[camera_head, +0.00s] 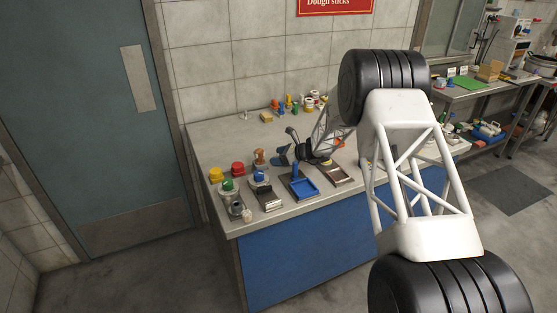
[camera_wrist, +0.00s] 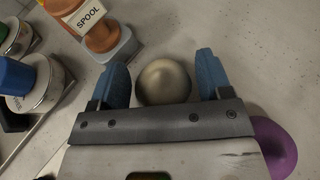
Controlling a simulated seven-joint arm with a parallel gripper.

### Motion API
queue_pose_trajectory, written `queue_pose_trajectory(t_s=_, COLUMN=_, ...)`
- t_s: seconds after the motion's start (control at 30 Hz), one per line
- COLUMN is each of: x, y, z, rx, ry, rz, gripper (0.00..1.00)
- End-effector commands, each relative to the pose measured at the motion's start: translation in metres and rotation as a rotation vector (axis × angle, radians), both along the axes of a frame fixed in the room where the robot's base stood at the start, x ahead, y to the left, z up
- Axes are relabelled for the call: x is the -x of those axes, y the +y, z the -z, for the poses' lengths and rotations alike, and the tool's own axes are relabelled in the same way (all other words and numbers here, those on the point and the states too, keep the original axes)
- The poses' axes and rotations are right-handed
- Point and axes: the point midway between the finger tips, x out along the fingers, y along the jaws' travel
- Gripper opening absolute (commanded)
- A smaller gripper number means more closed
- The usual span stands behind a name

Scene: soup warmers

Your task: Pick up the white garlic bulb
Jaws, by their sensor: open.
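My gripper (camera_head: 284,155) is low over the counter, behind and to the right of that lump. In the wrist view my gripper (camera_wrist: 163,72) is open, with its blue fingers apart. A smooth, round, dull beige-grey thing (camera_wrist: 164,83) shows between the fingers, with gaps on both sides. I cannot tell what it is.
An orange-brown spool (camera_wrist: 101,32) on a grey base stands close left of the fingers. A purple round thing (camera_wrist: 272,146) lies at lower right. The counter's back left (camera_head: 220,135) is clear.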

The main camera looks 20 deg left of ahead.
Motion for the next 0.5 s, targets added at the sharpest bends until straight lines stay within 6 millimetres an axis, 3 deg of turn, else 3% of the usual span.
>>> queue_pose_trajectory(t_s=0.2, x=0.0000, y=-0.0001, z=0.0001, rx=0.000, ry=0.000, rz=0.000, gripper=0.70)
queue_pose_trajectory(t_s=0.43, x=0.0001, y=-0.0001, z=0.0001, rx=0.000, ry=0.000, rz=0.000, gripper=0.35)
queue_pose_trajectory(t_s=0.5, x=0.0000, y=-0.0001, z=0.0000, rx=0.000, ry=0.000, rz=0.000, gripper=0.35)
